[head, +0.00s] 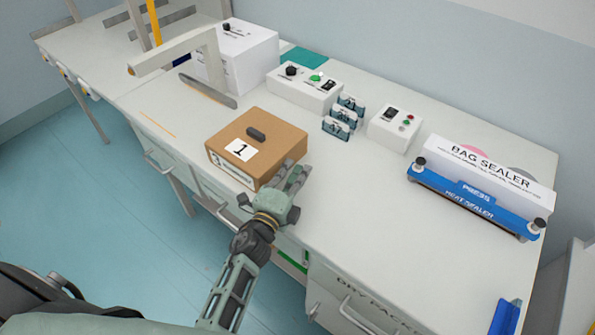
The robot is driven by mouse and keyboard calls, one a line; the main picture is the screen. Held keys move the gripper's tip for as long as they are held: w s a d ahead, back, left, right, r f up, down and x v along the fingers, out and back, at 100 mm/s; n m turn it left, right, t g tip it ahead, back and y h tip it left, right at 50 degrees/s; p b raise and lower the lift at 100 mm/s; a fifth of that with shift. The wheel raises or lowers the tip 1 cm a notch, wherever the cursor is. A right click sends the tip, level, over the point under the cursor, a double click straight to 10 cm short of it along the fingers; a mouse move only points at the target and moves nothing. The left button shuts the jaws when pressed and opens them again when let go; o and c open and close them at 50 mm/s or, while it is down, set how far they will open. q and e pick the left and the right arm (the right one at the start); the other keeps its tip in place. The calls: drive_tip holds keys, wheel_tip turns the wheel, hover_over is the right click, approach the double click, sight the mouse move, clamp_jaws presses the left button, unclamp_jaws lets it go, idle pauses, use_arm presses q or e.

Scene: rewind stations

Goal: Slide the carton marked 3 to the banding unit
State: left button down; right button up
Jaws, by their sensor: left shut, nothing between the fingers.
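A brown cardboard carton (272,139) stands on the light worktop, left of the middle. A white card with "1" lies on its top, beside a dark oval; its front side carries a "3" at the left end of a label strip. My left gripper (297,176) is shut and empty at the carton's right side, close to its near right corner; whether it touches cannot be told. A white machine with an angled arm (185,52), probably the banding unit, stands beyond the carton to the upper left. My right gripper is not in view.
White control boxes (303,88) (394,128) and small teal holders (343,116) stand behind the carton. A blue and white bag sealer (480,185) is at the right. A dark-edged bar (208,91) lies between carton and machine. The worktop (365,215) right of my gripper is clear.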

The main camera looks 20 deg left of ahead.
use_arm(q)
drive_tip(key=w+a, duration=0.1)
drive_tip(key=a, duration=0.3)
drive_tip(key=w+a+b, duration=0.1)
drive_tip(key=w+a, duration=0.1)
drive_tip(key=a, duration=0.3)
drive_tip(key=w+a, duration=0.2)
drive_tip(key=a, duration=0.3)
drive_tip(key=shift+w+a+f, duration=0.1)
drive_tip(key=w+a+b, duration=0.2)
drive_tip(key=a, duration=0.3)
drive_tip(key=w+a+b, duration=0.1)
drive_tip(key=a+b, duration=0.2)
drive_tip(key=a, duration=0.2)
drive_tip(key=w+a+b, duration=0.2)
drive_tip(key=a, duration=0.3)
drive_tip(key=shift+w+a, duration=0.25)
drive_tip(key=shift+w, duration=0.1)
drive_tip(key=shift+a, duration=0.15)
